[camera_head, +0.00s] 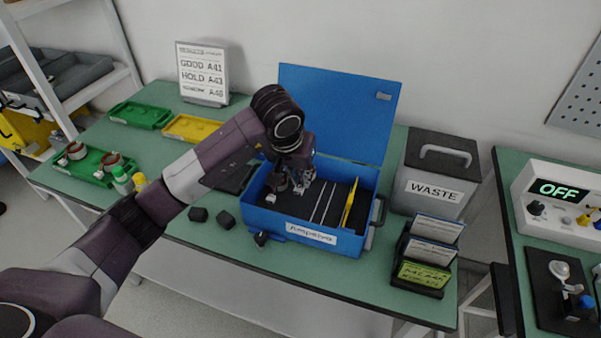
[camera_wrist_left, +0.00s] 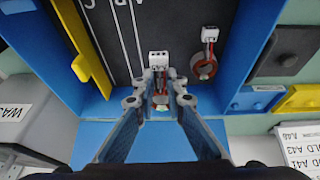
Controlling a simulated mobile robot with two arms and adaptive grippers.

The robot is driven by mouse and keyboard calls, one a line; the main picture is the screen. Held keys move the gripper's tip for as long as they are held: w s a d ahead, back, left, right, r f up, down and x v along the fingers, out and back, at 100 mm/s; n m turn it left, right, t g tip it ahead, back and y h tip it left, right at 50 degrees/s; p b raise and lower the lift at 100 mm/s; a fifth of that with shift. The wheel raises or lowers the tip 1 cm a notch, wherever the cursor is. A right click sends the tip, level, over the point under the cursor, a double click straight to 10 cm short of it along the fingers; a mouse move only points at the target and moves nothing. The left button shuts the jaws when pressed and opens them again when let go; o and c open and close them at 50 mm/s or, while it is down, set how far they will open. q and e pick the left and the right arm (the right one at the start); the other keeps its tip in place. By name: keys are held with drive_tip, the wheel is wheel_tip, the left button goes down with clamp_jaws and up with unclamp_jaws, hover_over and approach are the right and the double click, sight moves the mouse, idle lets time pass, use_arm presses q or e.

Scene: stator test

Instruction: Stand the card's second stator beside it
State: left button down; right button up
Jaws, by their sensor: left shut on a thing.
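An open blue box (camera_head: 318,241) stands on the green table with its lid raised behind it. My left gripper (camera_head: 300,182) reaches down into it. In the left wrist view my left gripper (camera_wrist_left: 160,98) is shut on a small stator (camera_wrist_left: 161,100) with copper windings and a white connector (camera_wrist_left: 158,58). The fingers partly hide this stator. A second stator (camera_wrist_left: 204,67) with a white connector lies on the box's dark floor, apart from the fingers. White lines and letters mark that floor. Several cards (camera_head: 433,252) stand in a black rack. My right gripper is not in view.
A yellow strip (camera_head: 350,205) stands in the box's right part. A grey WASTE bin (camera_head: 435,170) is right of the box. Green (camera_head: 141,116) and yellow (camera_head: 193,128) trays, a stator tray (camera_head: 87,170), two bottles and a sign (camera_head: 203,73) are left. Black blocks (camera_head: 224,220) lie near the front.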

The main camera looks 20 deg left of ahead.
sight(299, 185)
use_arm(q)
wheel_tip(299, 185, down, 4)
drive_tip(key=b, duration=0.2)
drive_tip(key=shift+w+b, duration=0.1)
drive_tip(key=shift+b, duration=0.3)
drive_tip(key=shift+f+b, duration=0.7)
drive_tip(key=shift+f, duration=0.2)
drive_tip(key=shift+f+b, duration=0.3)
drive_tip(key=shift+b, duration=0.25)
drive_tip(key=c, duration=1.9)
unclamp_jaws()
